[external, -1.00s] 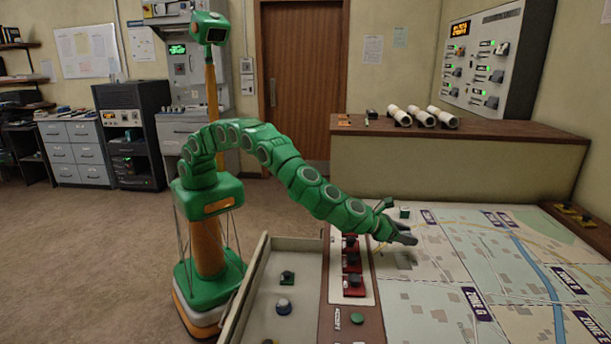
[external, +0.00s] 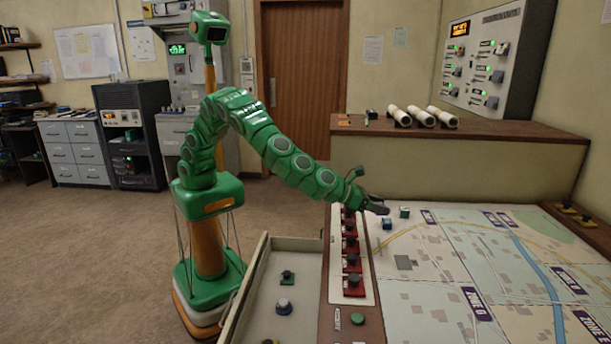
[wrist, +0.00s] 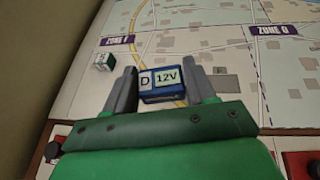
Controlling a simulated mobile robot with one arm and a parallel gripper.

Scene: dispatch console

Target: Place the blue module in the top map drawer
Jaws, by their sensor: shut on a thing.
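The blue module (wrist: 160,83), a small box labelled "D 12V", sits between the two fingers of my gripper (wrist: 165,90) in the wrist view. My gripper is shut on it. In the external view my gripper (external: 378,208) is at the far left part of the map table, with the blue module (external: 387,224) just below its tip. I cannot tell whether the module touches the map. An open, shallow drawer-like tray (external: 306,275) stands at the table's left side with a few small pieces in it; I cannot tell whether it is the top map drawer.
A green-and-white module (external: 404,212) stands on the map close to the right of the blue one, and left of my gripper in the wrist view (wrist: 104,62). A row of red switches (external: 352,264) lies between tray and map. A raised counter (external: 455,140) stands behind.

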